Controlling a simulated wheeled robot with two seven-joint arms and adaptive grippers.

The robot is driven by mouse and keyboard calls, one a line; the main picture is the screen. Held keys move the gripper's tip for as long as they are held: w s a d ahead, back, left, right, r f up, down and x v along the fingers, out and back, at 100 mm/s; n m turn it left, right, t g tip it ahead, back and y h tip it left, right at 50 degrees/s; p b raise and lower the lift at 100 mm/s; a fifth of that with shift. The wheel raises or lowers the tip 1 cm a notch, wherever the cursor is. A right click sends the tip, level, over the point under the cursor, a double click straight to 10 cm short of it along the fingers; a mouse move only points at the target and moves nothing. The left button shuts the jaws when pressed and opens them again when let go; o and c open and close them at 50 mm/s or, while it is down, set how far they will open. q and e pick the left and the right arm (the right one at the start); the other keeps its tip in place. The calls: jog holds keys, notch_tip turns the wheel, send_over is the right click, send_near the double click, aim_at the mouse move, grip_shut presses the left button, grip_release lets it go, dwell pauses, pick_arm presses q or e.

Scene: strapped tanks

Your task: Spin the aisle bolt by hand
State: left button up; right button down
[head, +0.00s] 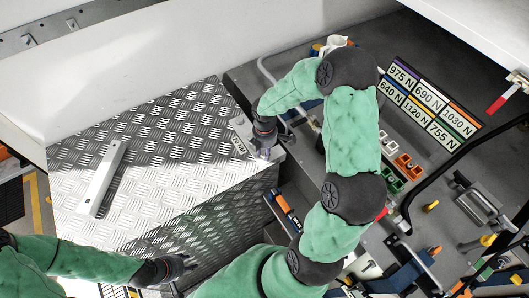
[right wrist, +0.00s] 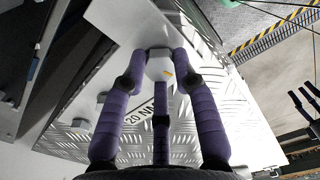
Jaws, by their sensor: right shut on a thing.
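The aisle bolt (right wrist: 158,70) shows in the right wrist view as a pale, many-sided head with an orange mark. It sits at a metal bracket (right wrist: 135,30) with a "20 N" label, partly covered by a finger. My right gripper (right wrist: 160,68) has its purple fingers closed around the bolt head. In the head view my right gripper (head: 263,149) is at the right corner of the tread-plate box, where it hides most of the bolt. My left gripper (head: 182,266) is in front of the box, with its dark fingers spread and nothing visible between them.
The tread-plate box (head: 180,150) carries a loose pale metal bar (head: 102,178) on its left. Coloured force labels (head: 430,100) and small green and orange bins (head: 408,166) lie on the dark surface at right. My right arm covers part of it.

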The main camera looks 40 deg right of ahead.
jog(key=shift+f, duration=0.1)
dwell(0.3)
jog(key=shift+s+n+p, duration=0.1)
jog(key=shift+n+p, duration=0.35)
jog(key=shift+n, duration=0.25)
jog(key=c, duration=0.9)
grip_release()
jog(key=shift+r+p, duration=2.15)
jog(key=shift+r, duration=1.95)
